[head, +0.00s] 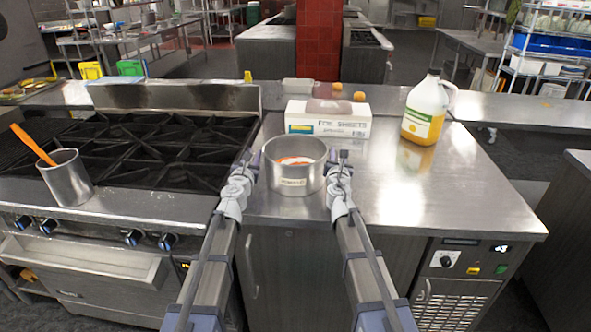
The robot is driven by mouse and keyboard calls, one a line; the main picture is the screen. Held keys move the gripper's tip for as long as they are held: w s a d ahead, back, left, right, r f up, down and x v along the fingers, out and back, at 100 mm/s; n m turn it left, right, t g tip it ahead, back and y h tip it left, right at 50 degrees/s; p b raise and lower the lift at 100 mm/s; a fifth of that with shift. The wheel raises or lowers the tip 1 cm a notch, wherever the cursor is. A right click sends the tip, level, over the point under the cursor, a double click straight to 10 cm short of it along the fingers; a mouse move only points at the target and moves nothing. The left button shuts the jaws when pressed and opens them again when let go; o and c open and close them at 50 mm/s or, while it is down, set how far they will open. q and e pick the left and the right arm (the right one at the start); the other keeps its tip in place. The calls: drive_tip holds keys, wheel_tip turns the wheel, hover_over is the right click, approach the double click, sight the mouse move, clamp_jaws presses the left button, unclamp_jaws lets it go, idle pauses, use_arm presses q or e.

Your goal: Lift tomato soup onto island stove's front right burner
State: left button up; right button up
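A round metal pot (294,179) with red-orange tomato soup (294,160) inside stands upright on the steel counter, right of the stove. A small label is on its front. My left gripper (250,160) is at the pot's left side and my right gripper (339,160) is at its right side, both near rim height. The fingertips are small and dark; I cannot tell whether they hold the pot's sides or any handles. The stove (150,150) has black grates. Its front right burner (196,172) is bare, just left of my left gripper.
A metal cup (68,180) with an orange-handled utensil stands on the stove's front left edge. Behind the pot are a white box (328,125) and smaller containers. A jug (425,108) of yellow liquid stands at right. The counter (420,195) right of the pot is clear.

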use_arm(q)
clamp_jaws()
use_arm(e)
clamp_jaws()
idle(1.0)
